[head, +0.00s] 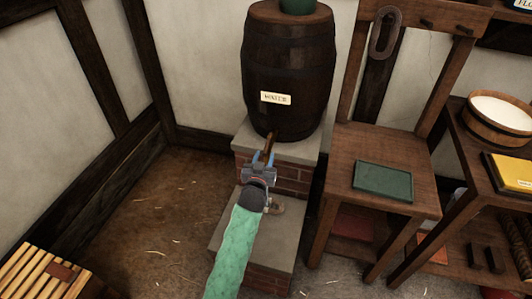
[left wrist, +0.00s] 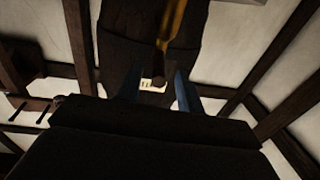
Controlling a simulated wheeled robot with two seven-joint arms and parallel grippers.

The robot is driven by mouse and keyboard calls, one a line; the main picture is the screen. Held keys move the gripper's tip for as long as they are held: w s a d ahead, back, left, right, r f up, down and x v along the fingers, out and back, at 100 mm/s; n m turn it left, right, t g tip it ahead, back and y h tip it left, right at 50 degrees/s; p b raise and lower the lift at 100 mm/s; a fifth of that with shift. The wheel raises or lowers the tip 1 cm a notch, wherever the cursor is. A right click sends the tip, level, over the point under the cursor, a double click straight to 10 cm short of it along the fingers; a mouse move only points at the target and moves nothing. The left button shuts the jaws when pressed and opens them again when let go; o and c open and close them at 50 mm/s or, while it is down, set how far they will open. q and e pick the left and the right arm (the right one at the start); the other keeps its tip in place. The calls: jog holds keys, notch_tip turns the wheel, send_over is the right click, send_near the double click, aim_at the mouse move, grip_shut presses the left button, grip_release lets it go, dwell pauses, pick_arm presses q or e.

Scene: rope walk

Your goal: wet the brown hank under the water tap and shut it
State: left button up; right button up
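The wooden water barrel (head: 288,75) with a "WATER" label stands on a stone-topped brick stand. Its brass tap (head: 269,142) sticks out low at the front. My left gripper (head: 263,158) is at the tap, its two blue fingers apart. In the left wrist view the brass tap (left wrist: 172,25) lies between the open fingers, with a gap visible on both sides. A small grey-brown bundle (head: 278,208), perhaps the hank, lies on the lower stone step, partly hidden by my arm. Whether it is wet cannot be told. My right gripper is out of view.
A grey-brown loop (head: 385,33) hangs on the wooden rack at right. A green tray-like block (head: 383,181) lies on the rack's shelf. A wooden bowl (head: 500,120) and yellow book-like block (head: 510,172) stand farther right.

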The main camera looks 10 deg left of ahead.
pick_arm(q)
jog(key=shift+s, duration=1)
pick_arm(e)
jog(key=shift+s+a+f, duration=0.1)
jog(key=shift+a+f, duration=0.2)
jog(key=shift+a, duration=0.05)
